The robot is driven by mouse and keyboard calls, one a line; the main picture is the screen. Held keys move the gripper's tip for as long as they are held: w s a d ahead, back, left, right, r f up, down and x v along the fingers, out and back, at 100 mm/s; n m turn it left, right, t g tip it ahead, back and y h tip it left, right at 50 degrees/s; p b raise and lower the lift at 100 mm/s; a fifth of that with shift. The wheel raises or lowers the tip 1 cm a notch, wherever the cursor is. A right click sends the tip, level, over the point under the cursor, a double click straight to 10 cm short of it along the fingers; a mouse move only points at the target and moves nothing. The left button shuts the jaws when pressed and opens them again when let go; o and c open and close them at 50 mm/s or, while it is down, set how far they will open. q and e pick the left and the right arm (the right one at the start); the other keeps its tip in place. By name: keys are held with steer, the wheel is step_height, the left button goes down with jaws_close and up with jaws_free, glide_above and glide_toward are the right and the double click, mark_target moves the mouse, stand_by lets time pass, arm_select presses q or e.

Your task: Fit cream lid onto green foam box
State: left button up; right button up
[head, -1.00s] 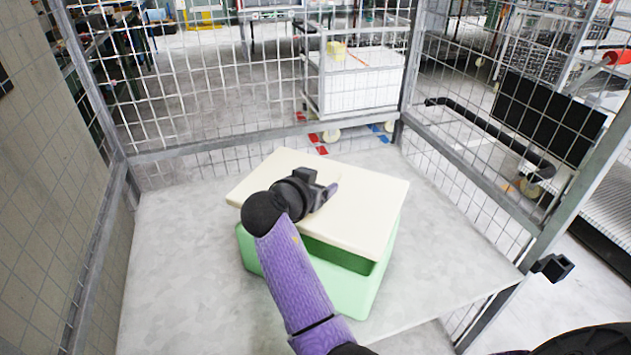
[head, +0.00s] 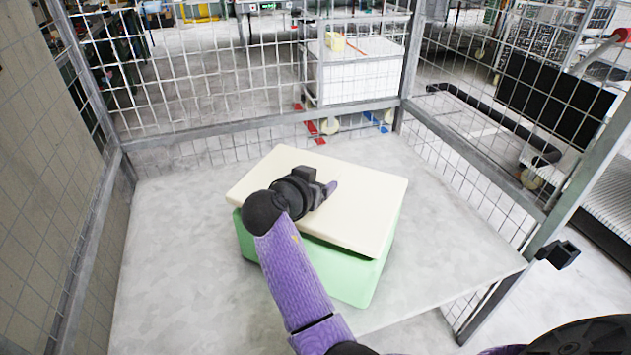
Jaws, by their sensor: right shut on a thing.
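The cream lid (head: 358,195) lies over the top of the green foam box (head: 345,277), which stands on the grey table. A narrow dark gap shows between the lid's front edge and the box's front rim. The lid covers most of the opening; its back edge hides the box's back rim, so I cannot tell whether it touches there. My right gripper (head: 328,191) is over the left part of the lid and shut on it, though its fingertips are mostly hidden by the wrist. My left gripper is not in view.
The grey table (head: 175,265) is bare around the box. Wire mesh fencing (head: 225,85) encloses the back and sides, with a metal post (head: 570,180) at the right. A white cart (head: 355,75) stands beyond the back mesh.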

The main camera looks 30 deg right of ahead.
steer(key=shift+f+b, duration=1.15)
steer(key=shift+f, duration=0.3)
stand_by(0.4)
steer(key=o, duration=1.3)
step_height(320, 180, up, 10)
steer(key=p, duration=0.3)
